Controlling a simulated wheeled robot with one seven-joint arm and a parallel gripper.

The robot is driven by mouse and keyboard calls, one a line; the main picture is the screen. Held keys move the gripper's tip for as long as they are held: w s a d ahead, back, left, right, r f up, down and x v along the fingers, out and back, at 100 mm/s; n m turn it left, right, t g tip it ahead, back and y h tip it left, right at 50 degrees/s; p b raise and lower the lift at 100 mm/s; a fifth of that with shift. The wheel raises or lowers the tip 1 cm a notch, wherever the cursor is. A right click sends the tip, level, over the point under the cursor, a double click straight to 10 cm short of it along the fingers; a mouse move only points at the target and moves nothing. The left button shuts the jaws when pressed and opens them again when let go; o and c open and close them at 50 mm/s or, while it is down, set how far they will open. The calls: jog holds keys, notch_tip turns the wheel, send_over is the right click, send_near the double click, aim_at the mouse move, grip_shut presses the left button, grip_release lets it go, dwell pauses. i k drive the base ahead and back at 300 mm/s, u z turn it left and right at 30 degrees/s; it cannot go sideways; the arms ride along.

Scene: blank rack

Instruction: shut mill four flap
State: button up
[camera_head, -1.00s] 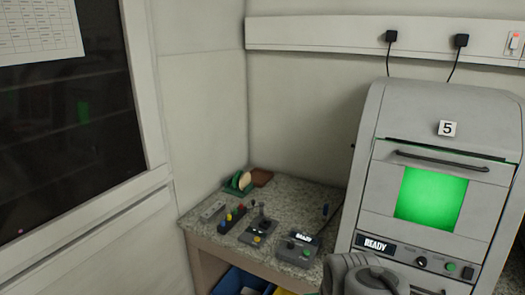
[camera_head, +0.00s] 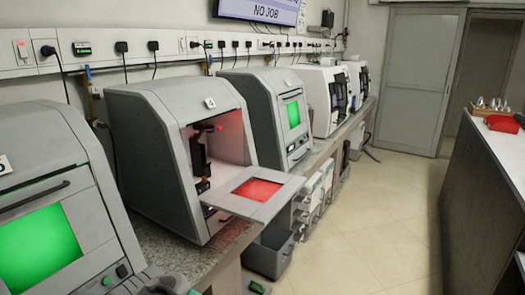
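Mill four (camera_head: 150,130), a grey box-shaped machine with a "4" label (camera_head: 210,103), stands on the bench left of centre. Its flap (camera_head: 285,191) is open, folded out and down at the front, with a red window (camera_head: 258,190) in it. The chamber (camera_head: 228,142) is exposed, lit red, with a dark spindle part inside.
Mill five (camera_head: 45,165), with a green window, is at near left. Another grey mill (camera_head: 262,110) with a shut green-windowed front stands beyond mill four. A grey bin (camera_head: 270,255) sits below the flap. The floor aisle (camera_head: 365,225) is clear; a counter (camera_head: 475,200) bounds it right.

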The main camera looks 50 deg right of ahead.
aim_at(268, 201)
jog(key=z, duration=0.55)
jog(key=k, duration=0.6)
jog(key=u, duration=0.9)
jog(key=i, duration=0.95)
jog(key=z, duration=0.4)
